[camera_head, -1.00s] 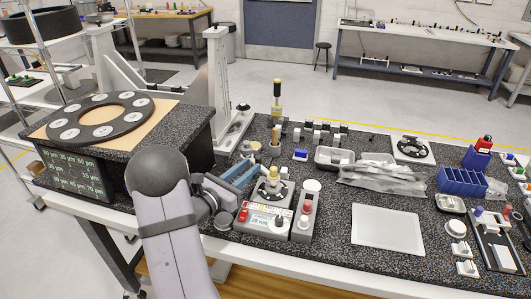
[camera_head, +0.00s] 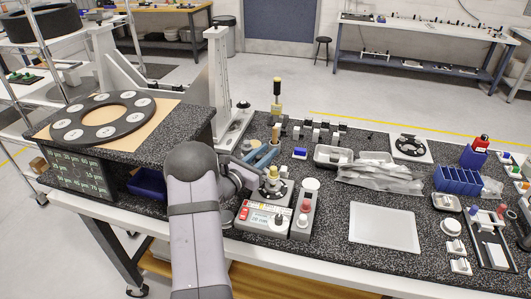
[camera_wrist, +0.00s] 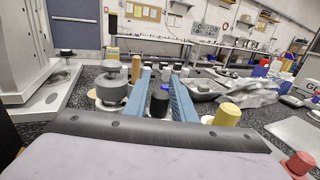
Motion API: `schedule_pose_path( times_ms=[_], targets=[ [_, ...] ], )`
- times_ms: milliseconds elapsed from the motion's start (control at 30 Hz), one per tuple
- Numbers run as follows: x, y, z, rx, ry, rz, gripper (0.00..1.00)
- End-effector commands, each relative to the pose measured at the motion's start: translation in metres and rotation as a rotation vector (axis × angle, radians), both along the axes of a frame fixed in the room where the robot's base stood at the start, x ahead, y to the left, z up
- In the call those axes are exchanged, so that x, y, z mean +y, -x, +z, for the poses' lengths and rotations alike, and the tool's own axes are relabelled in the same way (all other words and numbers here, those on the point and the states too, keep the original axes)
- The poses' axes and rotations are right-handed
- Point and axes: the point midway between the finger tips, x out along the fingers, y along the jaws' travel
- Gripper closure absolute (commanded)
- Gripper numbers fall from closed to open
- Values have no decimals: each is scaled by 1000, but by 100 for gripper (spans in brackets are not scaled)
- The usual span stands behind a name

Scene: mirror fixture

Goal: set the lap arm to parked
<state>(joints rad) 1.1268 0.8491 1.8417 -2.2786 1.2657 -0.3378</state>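The lapping machine (camera_head: 262,219) is a light grey box with a small display and a red button, at the bench front. Its dark round plate carries a yellow-topped knob (camera_head: 271,173). The yellow knob also shows in the wrist view (camera_wrist: 227,115). My gripper (camera_head: 264,151) has blue fingers, held apart over the rear left of the machine. In the wrist view a black-topped post (camera_wrist: 159,101) appears between the fingers (camera_wrist: 161,73); I cannot tell whether they touch it. I cannot make out the lap arm or its setting; my wrist covers part of the machine.
A grey knob (camera_wrist: 112,88) stands left of the fingers. A red-knobbed grey unit (camera_head: 304,210) adjoins the machine. Behind are a yellow-handled tool (camera_head: 277,95) and metal trays (camera_head: 333,155).

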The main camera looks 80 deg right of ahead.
Motion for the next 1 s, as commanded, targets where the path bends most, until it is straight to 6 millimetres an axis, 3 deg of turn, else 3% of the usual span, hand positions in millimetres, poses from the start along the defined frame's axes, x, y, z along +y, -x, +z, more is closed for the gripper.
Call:
schedule_pose_path(
  times_ms=[33,133,433,1000],
  targets=[
    [0,0,0,0,0,0,76],
    [0,0,0,0,0,0,100],
    [1,-1,0,1,4,-24,100],
    [17,-3,2,0,5,-275,100]
  ],
)
